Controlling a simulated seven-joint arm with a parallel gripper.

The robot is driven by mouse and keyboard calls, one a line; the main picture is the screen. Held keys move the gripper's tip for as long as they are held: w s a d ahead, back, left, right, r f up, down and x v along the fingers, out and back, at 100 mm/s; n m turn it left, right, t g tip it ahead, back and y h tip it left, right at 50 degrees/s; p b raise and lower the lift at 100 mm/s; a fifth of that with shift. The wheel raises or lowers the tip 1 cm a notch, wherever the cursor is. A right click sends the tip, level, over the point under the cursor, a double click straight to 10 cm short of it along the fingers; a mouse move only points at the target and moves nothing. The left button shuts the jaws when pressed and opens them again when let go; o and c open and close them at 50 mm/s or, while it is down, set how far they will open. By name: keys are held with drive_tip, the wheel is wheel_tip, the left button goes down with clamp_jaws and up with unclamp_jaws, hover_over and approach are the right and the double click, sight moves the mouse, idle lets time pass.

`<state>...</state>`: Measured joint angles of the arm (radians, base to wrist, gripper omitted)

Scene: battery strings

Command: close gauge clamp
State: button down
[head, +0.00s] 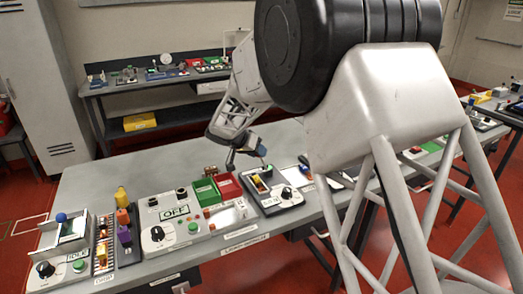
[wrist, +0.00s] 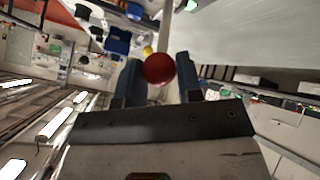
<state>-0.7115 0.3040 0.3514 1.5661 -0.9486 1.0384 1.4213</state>
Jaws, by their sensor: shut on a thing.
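My gripper (head: 250,150) is low over the bench, just above a grey unit (head: 290,203) with a black dial and a small yellow piece. In the wrist view my gripper (wrist: 158,75) has its two dark blue fingers on either side of a round red knob (wrist: 158,68), and it is shut on this knob. The knob hides what lies directly behind it. It looks like the handle end of the gauge clamp, but the clamp's body and its angle cannot be made out. In the head view the knob cannot be told apart.
Left of the grey unit stand green and red bins (head: 204,190), a panel marked OFF (head: 174,212), a tray of coloured cells (head: 125,246) and a unit with a blue knob (head: 61,218). The bench top (head: 130,172) behind them is clear. My arm hides part of the right side.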

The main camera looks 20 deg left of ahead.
drive_tip(key=shift+s+a+f+t, duration=0.15)
drive_tip(key=shift+s+a+t, duration=0.1)
drive_tip(key=shift+t, duration=0.05)
idle(0.4)
drive_tip(key=c, duration=0.8)
unclamp_jaws()
drive_tip(key=shift+v, duration=3.9)
drive_tip(key=shift+a+f, duration=0.1)
